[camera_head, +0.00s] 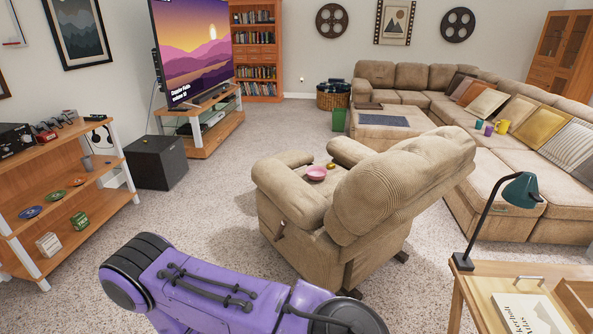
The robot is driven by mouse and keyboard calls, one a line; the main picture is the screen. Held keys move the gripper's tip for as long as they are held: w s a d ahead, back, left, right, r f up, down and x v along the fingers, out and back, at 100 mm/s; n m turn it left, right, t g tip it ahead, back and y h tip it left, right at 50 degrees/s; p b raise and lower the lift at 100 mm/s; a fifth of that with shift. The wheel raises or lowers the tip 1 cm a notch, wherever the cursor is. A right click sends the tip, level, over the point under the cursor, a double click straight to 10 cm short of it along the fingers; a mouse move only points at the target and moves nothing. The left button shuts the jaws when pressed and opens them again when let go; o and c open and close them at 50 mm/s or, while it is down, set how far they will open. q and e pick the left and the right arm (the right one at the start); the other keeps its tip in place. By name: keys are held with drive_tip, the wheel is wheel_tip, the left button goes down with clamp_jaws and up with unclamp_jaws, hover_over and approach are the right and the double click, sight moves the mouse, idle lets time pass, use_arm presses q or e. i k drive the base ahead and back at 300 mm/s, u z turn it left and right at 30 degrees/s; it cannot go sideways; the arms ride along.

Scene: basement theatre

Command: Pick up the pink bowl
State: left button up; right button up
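The pink bowl (316,173) rests on the seat of the beige recliner (390,200), between its armrests. The recliner's tall backrest is turned toward me and stands to the right of the bowl. A small yellow-orange item (331,165) lies just beyond the bowl, too small to make out. A purple arm link of mine crosses the bottom of the view, well short of the recliner. Neither of my grippers shows.
A wooden shelf (70,150) stands at the left, with a black speaker box (156,162) beyond it. A side table (478,275) with a teal lamp (520,190) is at the lower right. A sectional sofa (430,80) fills the back right. Carpet is clear left of the recliner.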

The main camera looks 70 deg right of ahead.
sight(316, 173)
drive_tip(key=i, duration=0.25)
drive_tip(key=z, duration=1.8)
drive_tip(key=i, duration=2.9)
drive_tip(key=z, duration=2.55)
drive_tip(key=i, duration=0.5)
drive_tip(key=u, duration=0.05)
